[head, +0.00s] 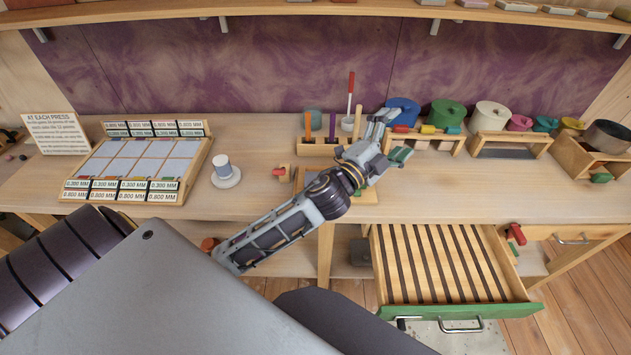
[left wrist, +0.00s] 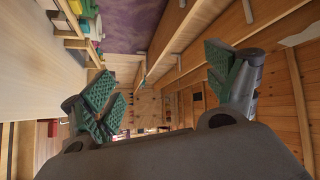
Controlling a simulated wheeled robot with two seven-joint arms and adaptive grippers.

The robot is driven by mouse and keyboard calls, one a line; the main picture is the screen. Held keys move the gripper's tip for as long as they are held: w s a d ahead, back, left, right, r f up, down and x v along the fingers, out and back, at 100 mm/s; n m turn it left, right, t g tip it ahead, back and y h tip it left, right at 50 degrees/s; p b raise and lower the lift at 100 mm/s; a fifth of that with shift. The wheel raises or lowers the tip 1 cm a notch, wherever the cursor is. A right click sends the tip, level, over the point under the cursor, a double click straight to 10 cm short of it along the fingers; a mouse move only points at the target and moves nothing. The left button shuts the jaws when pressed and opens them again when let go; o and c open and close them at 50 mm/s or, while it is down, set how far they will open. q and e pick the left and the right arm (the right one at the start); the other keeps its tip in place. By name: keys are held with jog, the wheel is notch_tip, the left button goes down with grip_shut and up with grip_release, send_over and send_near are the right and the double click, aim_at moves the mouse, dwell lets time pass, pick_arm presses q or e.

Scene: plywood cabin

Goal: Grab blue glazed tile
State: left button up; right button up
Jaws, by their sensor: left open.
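I cannot make out a blue glazed tile for certain. Several small flat pieces lie along the top shelf (head: 300,10), cut off by the upper edge of the head view; a bluish one (head: 622,13) is at its far right end. My left gripper (head: 390,136) is open and empty above the workbench, in front of the blue roll and well below the shelf. In the left wrist view its two green-padded fingers (left wrist: 160,92) stand wide apart with nothing between them. My right gripper is not in view.
A slatted drawer (head: 440,265) with a green front stands open below the bench.

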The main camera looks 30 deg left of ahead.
pick_arm(q)
jog(key=s+d+r+m+g+h, duration=0.1)
jog(key=d+r+m+h, duration=0.45)
jog(key=m+h, duration=0.3)
jog(key=s+d+m+g+h, duration=0.35)
jog(key=d+m+g, duration=0.2)
jog(key=m, duration=0.45)
jog(key=m+g+y, duration=1.3)
jog(key=y, duration=0.4)
send_near(314, 180)
jog(key=shift+w+d+f, duration=0.1)
jog(key=shift+d+f, duration=0.05)
jog(key=shift+f, duration=0.85)
jog(key=shift+f+p, duration=0.3)
jog(key=shift+f, duration=0.35)
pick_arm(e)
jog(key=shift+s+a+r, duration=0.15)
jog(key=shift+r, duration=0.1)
